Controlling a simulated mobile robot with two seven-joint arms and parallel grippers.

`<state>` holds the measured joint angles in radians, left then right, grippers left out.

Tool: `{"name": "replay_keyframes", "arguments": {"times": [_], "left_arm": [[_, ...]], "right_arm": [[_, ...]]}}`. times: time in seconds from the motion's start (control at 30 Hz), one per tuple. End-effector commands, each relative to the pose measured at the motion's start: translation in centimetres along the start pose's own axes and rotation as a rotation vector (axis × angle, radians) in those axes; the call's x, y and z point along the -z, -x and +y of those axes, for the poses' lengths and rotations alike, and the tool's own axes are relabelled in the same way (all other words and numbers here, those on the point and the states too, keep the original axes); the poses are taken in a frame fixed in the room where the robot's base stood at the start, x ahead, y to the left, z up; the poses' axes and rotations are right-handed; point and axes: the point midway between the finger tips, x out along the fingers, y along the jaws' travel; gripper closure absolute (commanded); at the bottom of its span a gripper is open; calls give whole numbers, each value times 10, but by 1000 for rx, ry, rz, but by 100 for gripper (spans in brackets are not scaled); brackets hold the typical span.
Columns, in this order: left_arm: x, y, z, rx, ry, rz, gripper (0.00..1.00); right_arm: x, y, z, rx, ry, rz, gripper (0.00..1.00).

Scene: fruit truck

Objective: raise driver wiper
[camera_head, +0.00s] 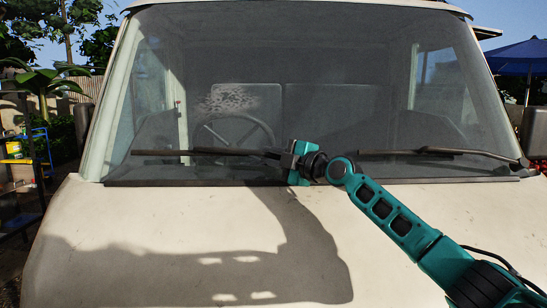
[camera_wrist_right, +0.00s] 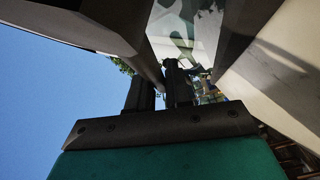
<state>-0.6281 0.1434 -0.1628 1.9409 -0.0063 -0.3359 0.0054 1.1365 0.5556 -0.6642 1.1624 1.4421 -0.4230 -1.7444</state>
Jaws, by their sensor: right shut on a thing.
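The driver wiper (camera_head: 205,152) is a thin dark bar lying nearly level across the lower windshield, in front of the steering wheel (camera_head: 232,134). My right gripper (camera_head: 284,157) is at its right end, shut on it. In the right wrist view, my gripper's two dark fingers (camera_wrist_right: 160,85) stand close together around a dark bar. That view is too dark to tell exactly how the wiper sits between them. The other wiper (camera_head: 425,152) lies low on the right side of the glass. My left gripper is not in view.
The truck's windshield (camera_head: 330,60) rises behind my gripper, with a pale dirty smudge (camera_head: 228,98) on the left part. The pale hood (camera_head: 130,235) below is bare. A dark strip (camera_head: 200,182) runs along the windshield's base. A blue umbrella (camera_head: 520,57) stands far right.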

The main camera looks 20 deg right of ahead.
Motion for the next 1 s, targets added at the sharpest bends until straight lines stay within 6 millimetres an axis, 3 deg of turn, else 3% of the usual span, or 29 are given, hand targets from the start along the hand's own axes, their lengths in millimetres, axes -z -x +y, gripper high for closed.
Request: {"name": "replay_keyframes", "arguments": {"times": [0.23, 0.47, 0.53, 1.0], "left_arm": [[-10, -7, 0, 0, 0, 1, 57], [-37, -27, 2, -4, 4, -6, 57], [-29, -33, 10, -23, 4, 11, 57], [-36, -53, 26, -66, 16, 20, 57]], "right_arm": [[0, 1, -3, -2, -9, 15, 100], [2, 6, -4, -14, -34, 68, 100], [4, 8, -3, -19, -48, 92, 100], [15, 26, 12, -48, -138, 276, 100]]}}
